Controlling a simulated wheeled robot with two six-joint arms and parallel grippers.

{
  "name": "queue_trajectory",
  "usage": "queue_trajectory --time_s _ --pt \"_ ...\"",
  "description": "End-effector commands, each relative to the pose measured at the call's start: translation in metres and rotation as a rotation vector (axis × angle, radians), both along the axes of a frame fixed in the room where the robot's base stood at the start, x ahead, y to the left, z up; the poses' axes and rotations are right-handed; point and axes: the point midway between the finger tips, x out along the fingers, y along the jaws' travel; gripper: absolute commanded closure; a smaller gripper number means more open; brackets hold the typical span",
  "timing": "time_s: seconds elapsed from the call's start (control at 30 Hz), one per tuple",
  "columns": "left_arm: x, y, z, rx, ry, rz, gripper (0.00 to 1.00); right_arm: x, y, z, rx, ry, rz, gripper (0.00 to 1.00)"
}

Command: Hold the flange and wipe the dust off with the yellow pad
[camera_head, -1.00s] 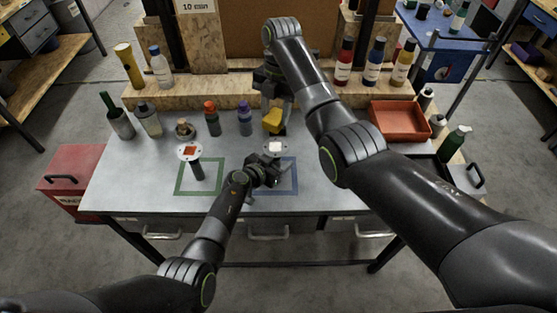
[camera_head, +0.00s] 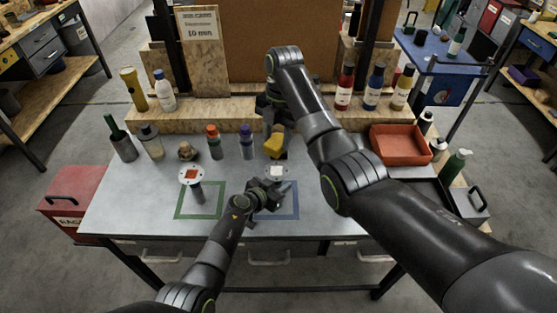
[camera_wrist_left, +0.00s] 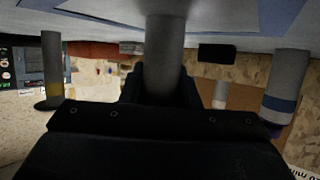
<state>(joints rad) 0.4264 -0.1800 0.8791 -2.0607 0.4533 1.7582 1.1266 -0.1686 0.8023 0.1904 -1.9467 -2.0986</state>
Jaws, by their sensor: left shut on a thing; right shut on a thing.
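A flange (camera_head: 277,172) with a pale round disc and a light square patch stands over the blue-outlined square. My left gripper (camera_head: 266,190) is shut on its stem below the disc. In the left wrist view the grey stem (camera_wrist_left: 165,50) passes between the fingers. The yellow pad (camera_head: 274,146) is in my right gripper (camera_head: 276,129), which is shut on it, just behind and above the disc. I cannot tell whether pad and disc touch. A second flange (camera_head: 191,176) with a red patch stands over the green-outlined square (camera_head: 199,214).
Several bottles and jars line the back of the bench (camera_head: 130,205), including a purple-capped bottle (camera_head: 247,142) near the pad. A red-orange tray (camera_head: 399,144) sits at the right. A red toolbox (camera_head: 72,193) is at the left. The front left of the bench is clear.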

Motion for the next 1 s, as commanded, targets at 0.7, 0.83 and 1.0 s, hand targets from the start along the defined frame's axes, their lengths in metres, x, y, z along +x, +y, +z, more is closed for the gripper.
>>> queue_trajectory --time_s 0.7,0.83,1.0 --pt "0.0000 0.0003 -0.0002 0.000 0.000 0.000 1.00 -0.0016 -0.0005 -0.0087 0.003 0.002 -0.705 0.77" --pt "0.0000 0.0003 -0.0002 0.001 0.001 0.000 1.00 -0.0015 -0.0005 -0.0086 0.003 0.002 -0.707 0.77" --pt "0.0000 0.0003 -0.0002 0.001 0.001 0.000 1.00 -0.0015 -0.0005 -0.0086 0.003 0.002 -0.706 0.77"
